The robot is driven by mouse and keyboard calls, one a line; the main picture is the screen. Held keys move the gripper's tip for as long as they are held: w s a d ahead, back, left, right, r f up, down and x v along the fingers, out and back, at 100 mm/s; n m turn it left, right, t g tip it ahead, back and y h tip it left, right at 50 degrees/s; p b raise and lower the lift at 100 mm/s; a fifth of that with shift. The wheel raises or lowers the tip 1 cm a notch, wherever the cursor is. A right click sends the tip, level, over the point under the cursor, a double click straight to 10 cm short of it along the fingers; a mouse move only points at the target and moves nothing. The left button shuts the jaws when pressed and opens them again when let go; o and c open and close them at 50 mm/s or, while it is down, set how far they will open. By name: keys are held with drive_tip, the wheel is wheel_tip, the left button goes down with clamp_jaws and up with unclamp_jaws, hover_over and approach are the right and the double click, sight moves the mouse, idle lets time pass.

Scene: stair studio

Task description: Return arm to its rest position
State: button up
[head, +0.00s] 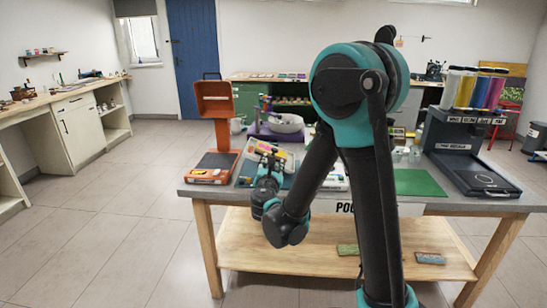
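My arm rises at the centre right of the head view and bends down to the left. My gripper (268,152) is at the far end of the arm, over the left part of the table (395,208) near several small coloured items. It is small and dark in this view, so I cannot tell whether its fingers are open or shut, or whether it holds anything. No wrist view is given.
An orange stand (214,110) is left of my gripper. A white bowl (283,123) sits behind it. A green mat (418,182) and a dark machine with coloured tubes (468,150) are at the right. A counter (65,105) lines the left wall. The floor at left is clear.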

drive_tip(key=shift+s, duration=1.05)
drive_tip(key=s+d+f+m+g+h, duration=0.1)
drive_tip(key=s+d+f+m+g, duration=0.2)
drive_tip(key=d+m, duration=0.35)
drive_tip(key=s+d+f+m+g+h, duration=0.2)
drive_tip(key=d+m, duration=0.2)
drive_tip(key=d, duration=0.5)
drive_tip(key=s+d+f+m+g+h, duration=0.1)
drive_tip(key=s+d+f+m+g, duration=0.2)
drive_tip(key=d+m, duration=0.35)
drive_tip(key=s+d+f+m+g+y, duration=0.1)
drive_tip(key=s+f+m+g+y, duration=0.1)
drive_tip(key=s+m, duration=0.5)
drive_tip(key=s+d+f+m+g+y, duration=0.1)
drive_tip(key=s+f+m+g+y, duration=0.1)
drive_tip(key=s+f+m, duration=0.4)
drive_tip(key=s+m+g, duration=0.1)
drive_tip(key=s, duration=0.4)
drive_tip(key=shift+d+m+g+y, duration=0.3)
drive_tip(key=shift+d+g, duration=0.1)
